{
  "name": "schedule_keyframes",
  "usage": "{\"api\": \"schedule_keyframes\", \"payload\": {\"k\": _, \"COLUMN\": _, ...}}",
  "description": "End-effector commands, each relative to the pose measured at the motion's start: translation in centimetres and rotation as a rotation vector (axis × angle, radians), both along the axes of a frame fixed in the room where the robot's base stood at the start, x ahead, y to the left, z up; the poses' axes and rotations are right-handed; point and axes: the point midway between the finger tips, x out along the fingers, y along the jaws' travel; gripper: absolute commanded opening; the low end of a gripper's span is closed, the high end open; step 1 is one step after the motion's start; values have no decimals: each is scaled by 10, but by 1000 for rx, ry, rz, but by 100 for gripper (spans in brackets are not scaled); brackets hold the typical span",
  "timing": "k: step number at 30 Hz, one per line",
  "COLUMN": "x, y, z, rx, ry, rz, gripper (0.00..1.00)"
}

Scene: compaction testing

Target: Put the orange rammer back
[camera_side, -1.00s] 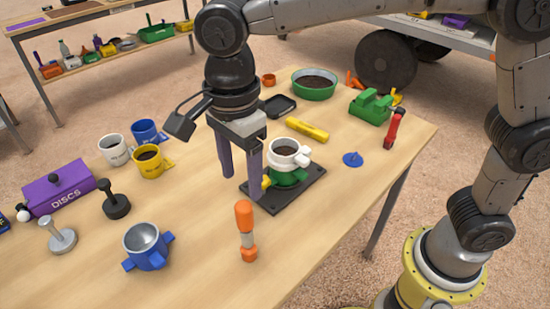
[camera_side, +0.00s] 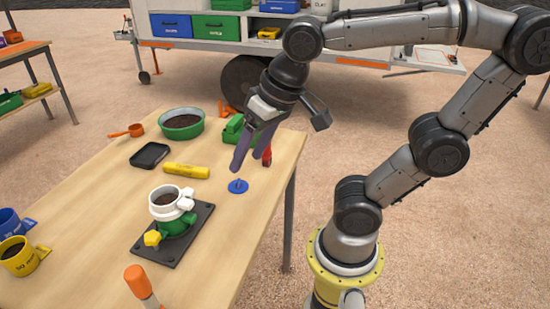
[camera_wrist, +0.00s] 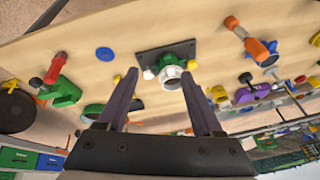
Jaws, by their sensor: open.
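The orange rammer (camera_side: 139,282) stands upright on the table at the bottom edge of the side view, its lower part cut off. In the wrist view the rammer (camera_wrist: 258,48) shows at the upper right, orange at both ends with a grey middle. My gripper (camera_side: 248,162) is open and empty above the table's right end, near the red-handled tool and the blue disc, well away from the rammer. Its two purple fingers are spread in the wrist view (camera_wrist: 160,75). I cannot tell which place belongs to the rammer.
A white-collared green mould (camera_side: 168,203) stands on a black plate (camera_side: 190,238). A blue disc (camera_side: 238,186), yellow bar (camera_side: 186,171), black tray (camera_side: 150,155) and green pan of soil (camera_side: 182,124) lie around. The red-handled tool (camera_side: 267,156) and green device (camera_side: 233,130) are partly behind my fingers.

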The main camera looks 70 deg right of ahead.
Motion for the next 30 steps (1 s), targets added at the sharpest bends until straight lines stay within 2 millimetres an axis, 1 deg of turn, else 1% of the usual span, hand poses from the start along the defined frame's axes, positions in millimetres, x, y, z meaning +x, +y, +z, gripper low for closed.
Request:
{"api": "schedule_keyframes", "payload": {"k": 1, "x": -11, "y": -9, "z": -5, "rx": -36, "ry": -33, "rz": 53, "gripper": 67}}
{"api": "schedule_keyframes", "payload": {"k": 3, "x": -22, "y": -16, "z": -12, "rx": -88, "ry": -61, "rz": 132, "gripper": 67}}
{"api": "schedule_keyframes", "payload": {"k": 6, "x": -33, "y": -23, "z": -19, "rx": -144, "ry": -88, "rz": 210, "gripper": 67}}
{"api": "schedule_keyframes", "payload": {"k": 9, "x": -38, "y": -26, "z": -24, "rx": -175, "ry": -102, "rz": 254, "gripper": 67}}
{"api": "schedule_keyframes", "payload": {"k": 30, "x": -39, "y": -26, "z": -25, "rx": -184, "ry": -102, "rz": 269, "gripper": 67}}
